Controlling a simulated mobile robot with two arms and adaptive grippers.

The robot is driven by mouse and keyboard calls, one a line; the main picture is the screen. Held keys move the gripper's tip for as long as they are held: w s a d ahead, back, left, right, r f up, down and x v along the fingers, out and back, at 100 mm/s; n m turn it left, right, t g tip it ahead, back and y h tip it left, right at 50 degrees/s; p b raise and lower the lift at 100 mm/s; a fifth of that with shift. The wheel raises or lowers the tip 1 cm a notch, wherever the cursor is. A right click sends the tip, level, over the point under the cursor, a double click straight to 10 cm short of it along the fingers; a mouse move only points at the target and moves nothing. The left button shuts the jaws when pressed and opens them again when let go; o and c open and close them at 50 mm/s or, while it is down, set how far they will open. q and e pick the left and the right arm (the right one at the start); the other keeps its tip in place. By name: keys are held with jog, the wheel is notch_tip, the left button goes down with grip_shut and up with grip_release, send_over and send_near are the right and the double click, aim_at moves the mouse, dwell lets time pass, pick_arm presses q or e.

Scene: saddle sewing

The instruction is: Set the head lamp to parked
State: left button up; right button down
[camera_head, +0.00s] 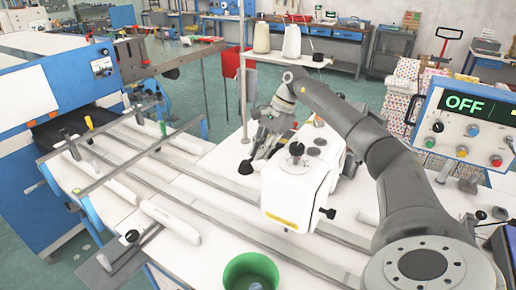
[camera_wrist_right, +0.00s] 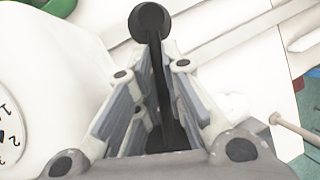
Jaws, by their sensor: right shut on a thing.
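The sewing machine head (camera_head: 300,185) is a white box with black knobs, standing on the long table. My right gripper (camera_head: 258,146) is at its far left side. In the right wrist view my right gripper (camera_wrist_right: 158,95) is shut on a thin black stalk that runs between its fingers. The stalk ends in a round black piece (camera_wrist_right: 151,22), which looks like the head lamp and also shows in the head view (camera_head: 246,166). The fingers hide part of the stalk. My left gripper is not in view.
A green bin (camera_head: 250,272) stands at the near edge. A white post with a shelf and thread cones (camera_head: 292,42) rises behind the machine. A control panel (camera_head: 465,125) reading OFF is at the right.

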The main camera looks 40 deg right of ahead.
jog(key=shift+s+r+n, duration=0.15)
jog(key=shift+r+n, duration=0.05)
jog(key=shift+n, duration=0.2)
jog(key=c, duration=1.5)
grip_release()
jog(key=shift+s+f, duration=0.1)
jog(key=shift+f, duration=0.05)
